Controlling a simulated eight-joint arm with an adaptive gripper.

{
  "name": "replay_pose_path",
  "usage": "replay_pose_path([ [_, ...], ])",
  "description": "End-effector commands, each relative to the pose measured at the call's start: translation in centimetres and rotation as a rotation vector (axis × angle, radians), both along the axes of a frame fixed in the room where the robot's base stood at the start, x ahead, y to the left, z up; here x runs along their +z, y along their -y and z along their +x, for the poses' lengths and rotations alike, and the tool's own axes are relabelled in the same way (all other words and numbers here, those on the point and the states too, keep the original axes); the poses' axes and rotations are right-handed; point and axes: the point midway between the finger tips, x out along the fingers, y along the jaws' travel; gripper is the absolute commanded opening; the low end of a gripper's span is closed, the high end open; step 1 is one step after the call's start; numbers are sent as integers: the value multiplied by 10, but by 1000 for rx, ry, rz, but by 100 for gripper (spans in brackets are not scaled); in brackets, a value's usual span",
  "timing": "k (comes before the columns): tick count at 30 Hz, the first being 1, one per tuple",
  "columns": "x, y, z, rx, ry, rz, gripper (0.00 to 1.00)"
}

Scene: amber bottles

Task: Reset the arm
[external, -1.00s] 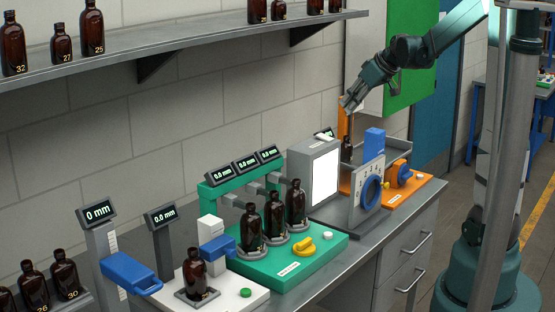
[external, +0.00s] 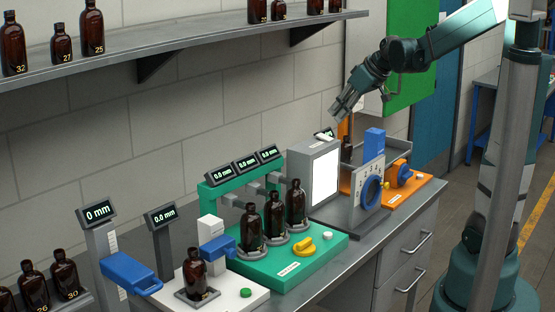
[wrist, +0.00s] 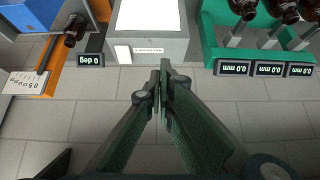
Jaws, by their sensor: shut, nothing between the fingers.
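My gripper (external: 339,108) hangs in the air at the right of the external view, above the orange station and the lit white panel, apart from both. Its fingers point down and to the left. In the wrist view my gripper (wrist: 163,72) shows its two fingers closed together at the tips, with nothing between them. The wall's blocks lie behind the fingers there.
A bottle stands by the orange station (external: 412,187), near the grey lightbox (external: 299,171). The green station (external: 318,255) holds several amber bottles. A shelf (external: 180,52) with bottles runs along the wall. Open air surrounds my gripper.

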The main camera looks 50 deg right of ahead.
Motion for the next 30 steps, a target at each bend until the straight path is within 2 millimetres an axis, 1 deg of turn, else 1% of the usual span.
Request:
replay_pose_path([
  [1, -4, -16, -5, 4, -5, 0, 0],
  [3, -6, -35, -12, 3, -12, 2, 0],
  [8, -11, -75, -30, 4, -27, 3, 0],
  [15, -23, -130, -60, 3, -43, 3, 0],
  [21, -36, -171, -88, 2, -52, 1, 0],
  [30, -60, -222, -134, 1, -61, -4, 0],
])
